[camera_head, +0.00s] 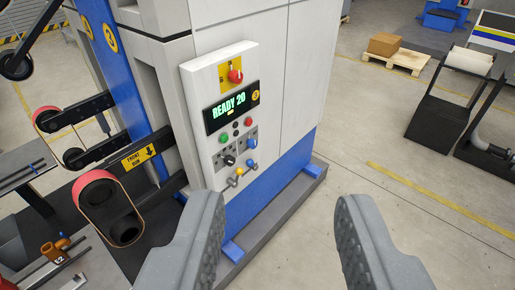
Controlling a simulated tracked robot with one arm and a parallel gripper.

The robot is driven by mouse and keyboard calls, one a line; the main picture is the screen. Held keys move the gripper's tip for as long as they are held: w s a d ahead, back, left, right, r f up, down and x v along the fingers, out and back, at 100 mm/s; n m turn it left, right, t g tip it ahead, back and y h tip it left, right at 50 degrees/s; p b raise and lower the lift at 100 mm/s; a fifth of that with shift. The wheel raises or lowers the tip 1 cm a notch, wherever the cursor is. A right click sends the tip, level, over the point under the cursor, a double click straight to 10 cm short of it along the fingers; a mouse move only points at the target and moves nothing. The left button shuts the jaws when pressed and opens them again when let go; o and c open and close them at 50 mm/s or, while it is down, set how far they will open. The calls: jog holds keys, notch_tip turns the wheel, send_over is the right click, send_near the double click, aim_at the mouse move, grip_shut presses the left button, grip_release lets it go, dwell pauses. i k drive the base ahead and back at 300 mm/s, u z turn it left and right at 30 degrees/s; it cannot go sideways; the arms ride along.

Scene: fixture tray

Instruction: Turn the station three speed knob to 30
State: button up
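A light grey control panel (194,88) is on the machine's face, left of centre. Its display (232,106) reads "READY 20" in green, beside a yellow badge (256,96) marked 3.
A red switch (235,76) on a yellow plate is above the display. Belt rollers (108,212) stand at left. Floor at right is clear before a pallet (398,61).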

aim_at(230, 160)
jog(key=z, duration=0.3)
jog(key=i, duration=1.2)
jog(key=z, duration=0.25)
